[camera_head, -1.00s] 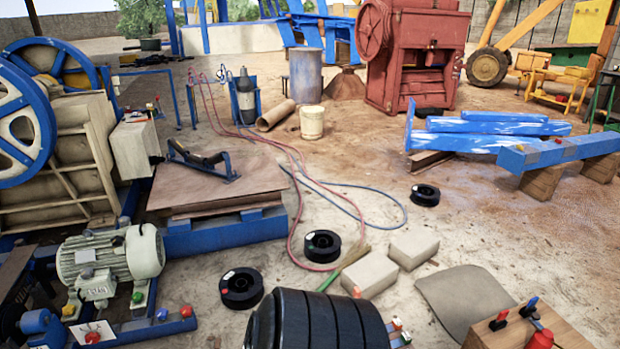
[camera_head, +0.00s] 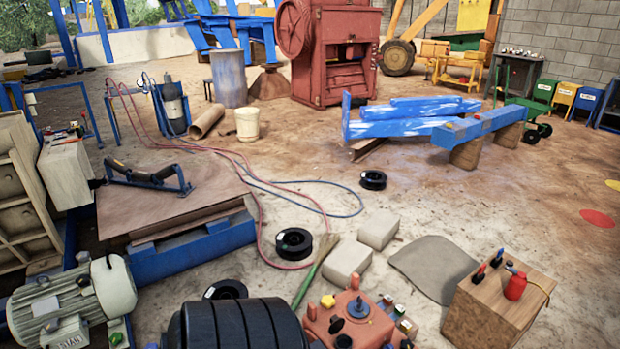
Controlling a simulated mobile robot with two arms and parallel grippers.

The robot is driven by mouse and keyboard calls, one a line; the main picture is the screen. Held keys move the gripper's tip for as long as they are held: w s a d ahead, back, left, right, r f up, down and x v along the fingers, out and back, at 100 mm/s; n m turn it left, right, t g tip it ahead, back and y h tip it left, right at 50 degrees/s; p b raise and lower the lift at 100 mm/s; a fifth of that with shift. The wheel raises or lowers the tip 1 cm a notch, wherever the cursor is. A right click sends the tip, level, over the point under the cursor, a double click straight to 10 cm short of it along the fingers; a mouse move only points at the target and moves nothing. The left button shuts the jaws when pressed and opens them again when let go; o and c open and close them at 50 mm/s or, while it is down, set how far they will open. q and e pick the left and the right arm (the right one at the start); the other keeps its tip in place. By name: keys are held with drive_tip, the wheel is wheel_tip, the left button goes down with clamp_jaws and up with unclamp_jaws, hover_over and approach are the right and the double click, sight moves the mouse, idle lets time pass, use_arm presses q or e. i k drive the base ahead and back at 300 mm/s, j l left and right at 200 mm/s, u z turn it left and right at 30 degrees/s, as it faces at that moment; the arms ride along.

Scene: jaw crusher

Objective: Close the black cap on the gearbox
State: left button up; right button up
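A red-orange housing that looks like the gearbox (camera_head: 327,326) stands at the bottom centre, cut off by the lower edge of the view. A dark round piece that may be the black cap (camera_head: 358,307) sits on its top. I cannot tell whether this piece is open or closed. A yellow knob (camera_head: 328,301) and several small coloured parts are also on the housing. Neither of my grippers is in view.
A large black ribbed drum (camera_head: 237,325) is left of the housing. A wooden block (camera_head: 495,310) with a small red bottle (camera_head: 516,286) stands to its right. Pale blocks (camera_head: 347,261), a black reel (camera_head: 294,243) and hoses lie on the ground. Open sandy ground lies at right.

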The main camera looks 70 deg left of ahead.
sight(337, 323)
drive_tip(key=k+j, duration=0.15)
drive_tip(key=j, duration=0.2)
drive_tip(key=k+j, duration=0.1)
drive_tip(key=j, duration=0.25)
drive_tip(key=k+j, duration=0.15)
drive_tip(key=j, duration=0.2)
drive_tip(key=k+j, duration=0.1)
drive_tip(key=j, duration=0.25)
drive_tip(key=k+j, duration=0.15)
drive_tip(key=j, duration=0.2)
drive_tip(key=k+j, duration=0.15)
drive_tip(key=j, duration=0.2)
